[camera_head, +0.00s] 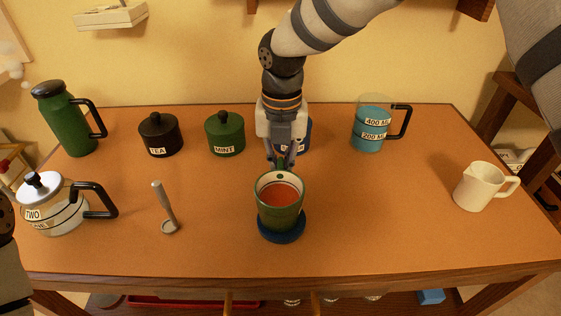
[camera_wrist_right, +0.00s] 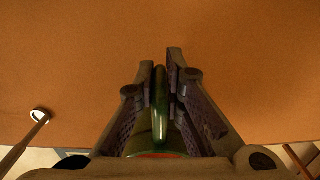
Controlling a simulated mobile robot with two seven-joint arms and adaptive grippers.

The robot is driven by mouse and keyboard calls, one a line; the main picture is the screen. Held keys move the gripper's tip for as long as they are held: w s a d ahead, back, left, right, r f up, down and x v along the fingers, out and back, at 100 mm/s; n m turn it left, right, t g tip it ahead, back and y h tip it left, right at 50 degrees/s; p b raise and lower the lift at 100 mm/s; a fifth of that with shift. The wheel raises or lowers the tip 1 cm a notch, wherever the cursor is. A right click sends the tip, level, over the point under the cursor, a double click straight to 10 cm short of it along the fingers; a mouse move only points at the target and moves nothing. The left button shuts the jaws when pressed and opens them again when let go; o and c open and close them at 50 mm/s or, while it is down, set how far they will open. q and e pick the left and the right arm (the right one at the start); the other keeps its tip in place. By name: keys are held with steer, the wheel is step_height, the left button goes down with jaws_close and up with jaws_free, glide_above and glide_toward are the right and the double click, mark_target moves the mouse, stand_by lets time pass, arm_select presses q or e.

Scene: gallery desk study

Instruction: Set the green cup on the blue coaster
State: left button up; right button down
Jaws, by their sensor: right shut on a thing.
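The green cup (camera_head: 279,217) is upright, with reddish-brown liquid inside, near the front middle of the desk. The blue coaster (camera_head: 284,239) shows around the cup's base, directly under it. I cannot tell whether the base touches the coaster or hangs just above it. My right gripper (camera_head: 284,160) reaches down from behind the cup and is shut at its far side. In the right wrist view, the fingers (camera_wrist_right: 160,62) close on both sides of the cup's green handle (camera_wrist_right: 161,105). My left gripper is not in view.
A glass teapot (camera_head: 65,215) and a metal spoon-like tool (camera_head: 164,205) lie left; a white pitcher (camera_head: 479,187) stands right. A green flask (camera_head: 68,125), black canister (camera_head: 160,133), green canister (camera_head: 225,133) and blue measuring jug (camera_head: 369,130) stand along the back.

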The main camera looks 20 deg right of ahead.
steer(key=shift+f, duration=0.1)
steer(key=c, duration=1.6)
jaws_free()
step_height(320, 180, up, 12)
